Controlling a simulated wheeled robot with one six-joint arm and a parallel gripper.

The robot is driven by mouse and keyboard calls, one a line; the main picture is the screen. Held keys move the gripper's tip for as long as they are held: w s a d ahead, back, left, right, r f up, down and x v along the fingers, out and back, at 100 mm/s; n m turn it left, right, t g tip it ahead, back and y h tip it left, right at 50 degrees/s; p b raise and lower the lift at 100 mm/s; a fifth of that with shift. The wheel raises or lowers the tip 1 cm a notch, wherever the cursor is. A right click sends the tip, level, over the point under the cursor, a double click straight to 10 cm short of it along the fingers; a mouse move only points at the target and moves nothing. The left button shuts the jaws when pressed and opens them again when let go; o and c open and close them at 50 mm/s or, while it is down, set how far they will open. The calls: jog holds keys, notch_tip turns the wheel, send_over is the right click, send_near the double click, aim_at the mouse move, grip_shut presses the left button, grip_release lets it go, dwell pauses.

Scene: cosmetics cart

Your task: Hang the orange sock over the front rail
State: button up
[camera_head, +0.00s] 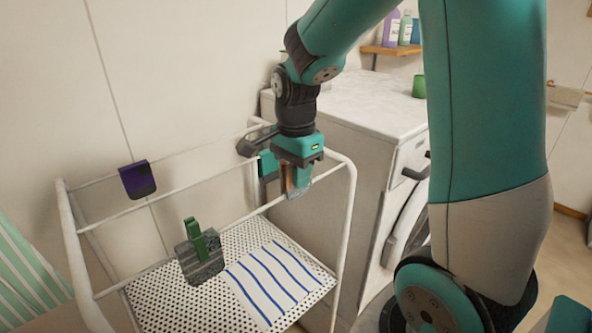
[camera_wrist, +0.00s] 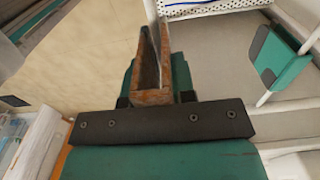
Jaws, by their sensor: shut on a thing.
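The orange sock (camera_wrist: 152,95) is a rusty orange-brown strip with grey, folded into a narrow V in the wrist view. My gripper (camera_head: 297,160) is shut on it, pointing down, and the sock (camera_head: 291,180) hangs below the jaws in the head view. The front rail (camera_head: 262,209) of the white drying rack runs up to the right and passes close to the sock's lower part. I cannot tell whether the sock touches or straddles the rail.
A purple sock (camera_head: 137,180) hangs on the back rail. A teal-and-grey sock (camera_wrist: 280,60) hangs beside my gripper. A blue-striped cloth (camera_head: 268,285) lies on the perforated shelf. The washing machine (camera_head: 375,150) stands behind right.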

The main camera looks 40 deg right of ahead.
notch_tip(320, 180, down, 7)
jog(key=b, duration=0.4)
jog(key=shift+r, duration=0.2)
dwell(0.4)
jog(key=o, duration=1)
notch_tip(320, 180, up, 17)
jog(key=shift+r+b, duration=0.2)
jog(key=shift+b, duration=0.55)
